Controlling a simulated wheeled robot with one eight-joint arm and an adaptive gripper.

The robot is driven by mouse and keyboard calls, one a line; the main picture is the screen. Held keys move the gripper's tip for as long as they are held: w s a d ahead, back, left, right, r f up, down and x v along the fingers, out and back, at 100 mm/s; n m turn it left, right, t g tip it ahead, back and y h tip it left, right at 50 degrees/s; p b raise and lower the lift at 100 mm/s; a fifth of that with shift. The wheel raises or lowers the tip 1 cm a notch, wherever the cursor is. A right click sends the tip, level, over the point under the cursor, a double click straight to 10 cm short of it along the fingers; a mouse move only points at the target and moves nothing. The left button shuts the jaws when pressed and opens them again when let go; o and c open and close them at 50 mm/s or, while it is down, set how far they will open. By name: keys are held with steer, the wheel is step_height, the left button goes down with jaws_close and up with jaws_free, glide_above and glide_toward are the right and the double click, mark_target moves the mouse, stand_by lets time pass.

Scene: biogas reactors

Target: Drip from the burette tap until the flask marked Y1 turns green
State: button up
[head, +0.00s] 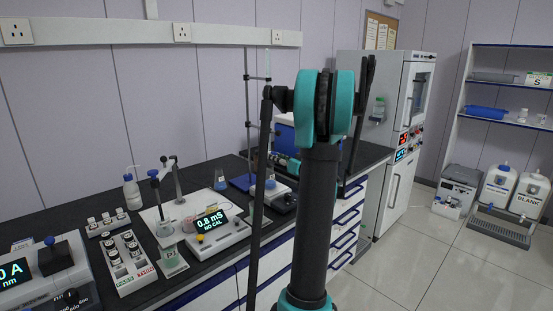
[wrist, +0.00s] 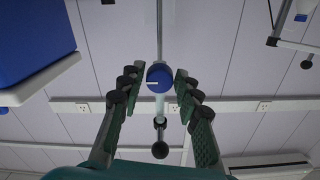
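The burette tap is a round blue knob with a white line (wrist: 158,77), in the middle of the wrist view on a thin upright tube. My gripper (wrist: 157,78) is open, a finger on either side of the knob with small gaps visible. In the head view my arm hides the gripper and tap; the upper burette (head: 268,62) shows on its stand (head: 247,110). A flask with bluish contents (head: 270,182) stands on a white stirrer plate below the burette. Another flask (head: 221,182) stands to its left. I cannot read a Y1 mark on either.
A meter reading "0.8 mS NO CAL" (head: 213,225), a vial rack (head: 128,260) and a wash bottle (head: 132,190) stand on the dark bench to the left. A tall white cabinet (head: 398,150) stands behind right.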

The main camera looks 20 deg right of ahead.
jaws_close()
steer(key=shift+m, duration=0.4)
steer(key=m, duration=0.5)
steer(key=shift+m, duration=0.4)
steer(key=o, duration=0.5)
jaws_free()
steer(key=shift+s, duration=0.1)
